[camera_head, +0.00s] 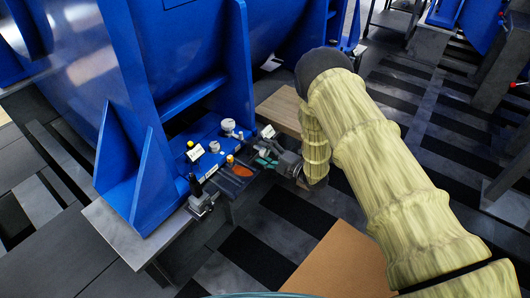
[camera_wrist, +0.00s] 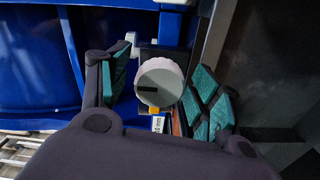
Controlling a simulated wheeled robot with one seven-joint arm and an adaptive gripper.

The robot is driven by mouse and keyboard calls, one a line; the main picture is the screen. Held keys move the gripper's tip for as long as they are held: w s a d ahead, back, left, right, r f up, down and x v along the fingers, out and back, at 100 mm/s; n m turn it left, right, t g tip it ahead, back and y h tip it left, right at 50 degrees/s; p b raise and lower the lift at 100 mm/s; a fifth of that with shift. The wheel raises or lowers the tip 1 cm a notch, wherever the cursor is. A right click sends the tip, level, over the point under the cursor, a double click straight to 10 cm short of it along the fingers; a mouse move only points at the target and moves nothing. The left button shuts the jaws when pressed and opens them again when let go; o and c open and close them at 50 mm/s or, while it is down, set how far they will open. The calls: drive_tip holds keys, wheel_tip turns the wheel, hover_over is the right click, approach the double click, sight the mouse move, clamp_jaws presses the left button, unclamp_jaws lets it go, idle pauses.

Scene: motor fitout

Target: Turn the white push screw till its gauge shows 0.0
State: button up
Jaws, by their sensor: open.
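In the wrist view a white round knob (camera_wrist: 160,84), which looks like the push screw's head, sits between the two teal-padded fingers of my gripper (camera_wrist: 161,70). It bears a short dark bar on its face. The fingers are open, with a gap to the knob on each side. In the head view my gripper (camera_head: 266,161) is low at the right end of the blue base, and the screw is hidden or too small to tell there. A small white display with dark marks (camera_wrist: 158,124) lies just below the knob; its reading is not legible.
Two pale round fittings (camera_head: 228,125) and several small white labels (camera_head: 195,153) stand on the blue base (camera_head: 170,165). A small dark clamp-like part (camera_head: 200,203) is at its near edge. A tall blue upright (camera_head: 238,70) rises behind. A brown board (camera_head: 340,262) lies below my arm.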

drive_tip(key=v, duration=1.2)
idle(0.6)
idle(1.0)
